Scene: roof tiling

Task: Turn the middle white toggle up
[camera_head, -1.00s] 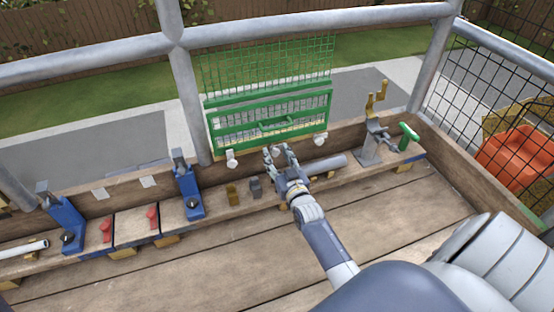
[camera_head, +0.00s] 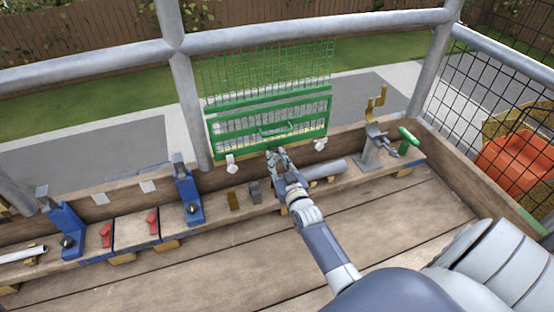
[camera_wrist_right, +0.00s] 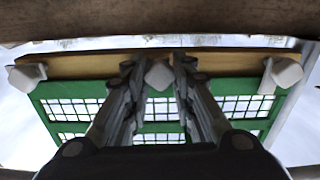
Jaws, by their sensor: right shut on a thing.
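A green mesh panel (camera_head: 268,122) stands upright behind the wooden ledge, with small white toggles along its lower edge. The left toggle (camera_head: 231,163) and the right toggle (camera_head: 320,143) show in the head view. The middle toggle (camera_wrist_right: 160,76) shows in the wrist view between the fingers of my right gripper (camera_wrist_right: 159,82); my fingers mostly hide it in the head view. My right gripper (camera_head: 278,160) is shut on this middle toggle. Which way it points is hard to tell. My left gripper is not in view.
Blue clamps (camera_head: 188,196) and red pieces (camera_head: 106,234) sit on the ledge at left. A grey tube (camera_head: 322,168) lies right of my gripper. A metal stand with a gold crank (camera_head: 375,105) and a green handle (camera_head: 409,136) are further right. Wooden floor boards are clear.

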